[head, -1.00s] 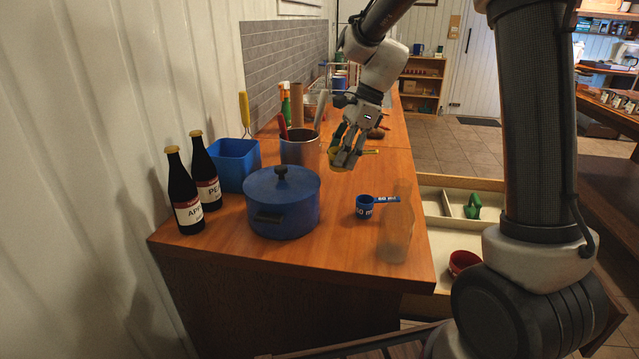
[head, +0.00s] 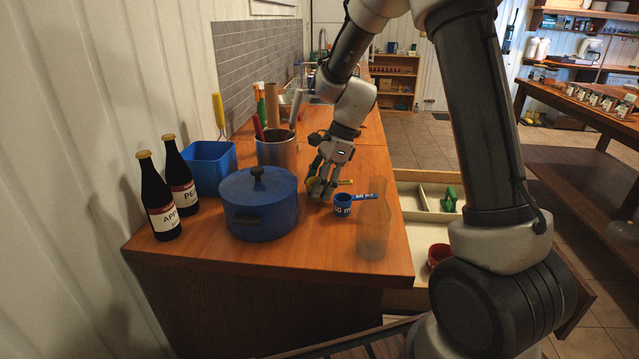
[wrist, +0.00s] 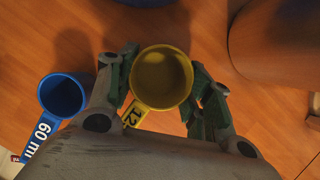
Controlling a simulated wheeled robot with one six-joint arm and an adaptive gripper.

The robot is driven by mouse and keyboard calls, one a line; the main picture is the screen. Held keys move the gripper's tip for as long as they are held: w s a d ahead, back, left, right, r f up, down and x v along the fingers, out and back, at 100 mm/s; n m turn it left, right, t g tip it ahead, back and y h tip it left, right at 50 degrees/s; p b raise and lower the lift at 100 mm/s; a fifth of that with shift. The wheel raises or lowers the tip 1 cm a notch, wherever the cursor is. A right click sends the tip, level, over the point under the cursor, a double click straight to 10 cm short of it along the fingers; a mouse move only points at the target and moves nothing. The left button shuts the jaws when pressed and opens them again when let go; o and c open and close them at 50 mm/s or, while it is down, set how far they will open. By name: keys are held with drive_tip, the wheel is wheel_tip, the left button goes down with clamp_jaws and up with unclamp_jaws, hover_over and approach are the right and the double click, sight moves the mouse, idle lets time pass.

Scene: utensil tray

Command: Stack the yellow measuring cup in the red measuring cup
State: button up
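The yellow measuring cup (wrist: 162,76) is between the fingers of my gripper (wrist: 161,82), which touch it on both sides in the wrist view. Its open top faces up and its handle points toward the wrist. In the head view my gripper (head: 322,190) is low over the counter, between the blue pot and the blue measuring cup; the fingers hide most of the yellow cup, and its handle (head: 346,182) shows. I cannot tell whether it touches the counter. The red measuring cup (head: 438,254) is in the open drawer at the right, partly hidden by my arm.
The blue measuring cup (head: 343,207) stands close to my gripper. The blue pot (head: 259,205) is to its left, a translucent bottle (head: 373,220) near the counter's front edge. A green measuring cup (head: 449,198) is in the drawer (head: 405,205), whose divider walls stand up.

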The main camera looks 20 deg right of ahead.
drive_tip(key=o, duration=0.3)
drive_tip(key=shift+o, duration=0.2)
drive_tip(key=shift+r, duration=0.1)
